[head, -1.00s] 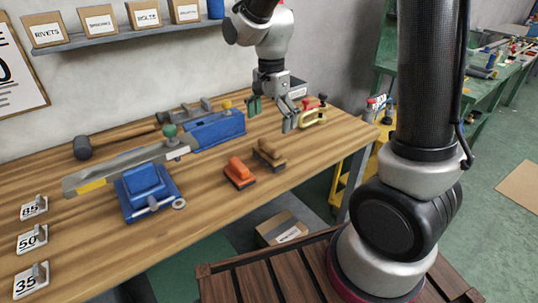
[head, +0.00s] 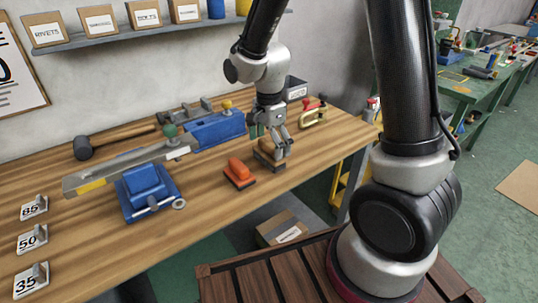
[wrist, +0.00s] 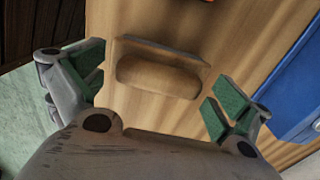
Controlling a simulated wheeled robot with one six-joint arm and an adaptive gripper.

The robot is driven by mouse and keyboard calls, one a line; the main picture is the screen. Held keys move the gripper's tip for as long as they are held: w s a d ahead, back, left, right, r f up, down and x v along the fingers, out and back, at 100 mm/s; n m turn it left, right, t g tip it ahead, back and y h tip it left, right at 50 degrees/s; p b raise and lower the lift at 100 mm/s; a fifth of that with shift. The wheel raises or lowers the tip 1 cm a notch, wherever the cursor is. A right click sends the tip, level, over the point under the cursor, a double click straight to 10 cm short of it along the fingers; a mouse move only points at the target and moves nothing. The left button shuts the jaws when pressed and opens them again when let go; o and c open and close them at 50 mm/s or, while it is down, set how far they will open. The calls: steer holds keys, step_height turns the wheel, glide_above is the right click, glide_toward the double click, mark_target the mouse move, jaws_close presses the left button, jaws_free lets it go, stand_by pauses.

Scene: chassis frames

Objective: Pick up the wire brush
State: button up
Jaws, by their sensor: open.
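The wire brush (head: 265,160), a block with a rounded wooden handle, lies on the workbench near its front edge. In the head view my gripper (head: 271,142) is right over it and hides part of it. In the wrist view the brush (wrist: 158,76) lies between the two green finger pads of my gripper (wrist: 158,88). The fingers are open, one on each side, with gaps to the brush. Its bristles cannot be made out.
An orange-handled block (head: 239,173) sits just left of the brush. A blue vise (head: 214,130) stands behind, and a blue clamp base (head: 147,190) is further left. A yellow-handled clamp (head: 314,116) lies to the right. The bench front (head: 200,235) is clear.

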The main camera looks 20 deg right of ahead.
mark_target(269, 143)
steer(key=c, duration=1.1)
steer(key=shift+r, duration=0.1)
step_height(269, 143, up, 10)
steer(key=shift+f, duration=0.1)
